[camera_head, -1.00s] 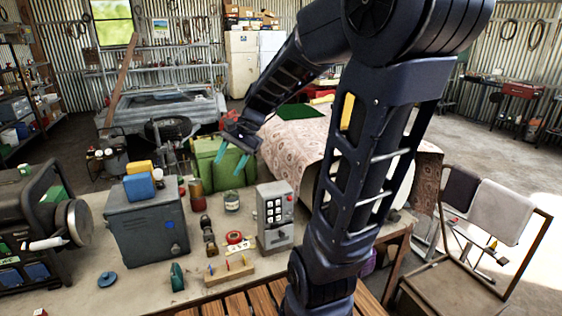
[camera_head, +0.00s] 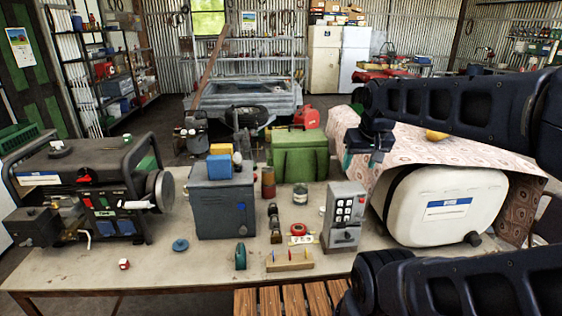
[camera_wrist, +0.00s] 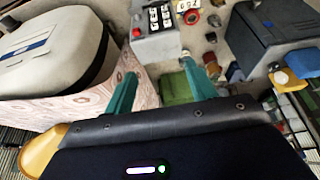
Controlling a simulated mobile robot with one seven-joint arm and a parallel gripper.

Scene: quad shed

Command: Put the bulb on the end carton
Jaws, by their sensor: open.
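I cannot make out a bulb for certain in either view. Several small brown cartons (camera_head: 332,12) stand on top of the fridges at the back; I cannot tell which one is the end carton. My gripper (camera_head: 361,162) is open, with its teal fingers apart and nothing between them. It hangs in the air behind the grey keypad box, by the near left edge of the patterned cloth. In the wrist view my gripper (camera_wrist: 160,85) points towards the bench, with the keypad box (camera_wrist: 155,35) beyond the fingers.
The bench (camera_head: 90,270) holds a generator (camera_head: 85,185), a grey-blue metal box (camera_head: 222,205), the keypad box (camera_head: 344,215) and small parts. A white tank (camera_head: 440,205) stands at right. A green chest (camera_head: 300,153) and trailer (camera_head: 240,100) are behind.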

